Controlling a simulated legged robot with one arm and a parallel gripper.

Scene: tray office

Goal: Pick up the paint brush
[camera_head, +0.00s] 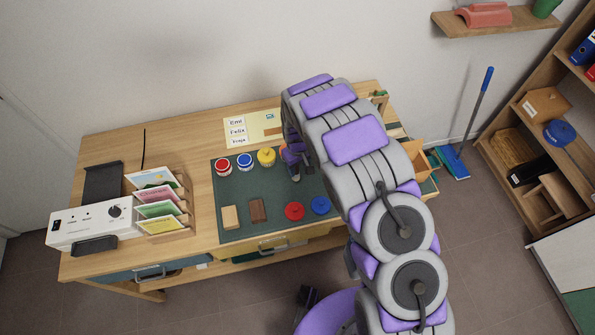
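I cannot make out the paint brush for certain; my arm hides part of the desk. My gripper (294,172) hangs low over the dark green mat (275,190) on the wooden desk, just right of the yellow pot (266,157). Its fingers are small and dark here, so I cannot tell whether they are open or shut, or hold anything. A small green item (380,94) shows at the desk's back right corner; it is too small to name.
A red pot (222,168), a blue pot (245,162), a tan block (231,217), a brown block (257,210), a red disc (294,211) and a blue disc (320,205) are on the mat. A card rack (162,205) stands left. An open drawer (415,157) juts out right.

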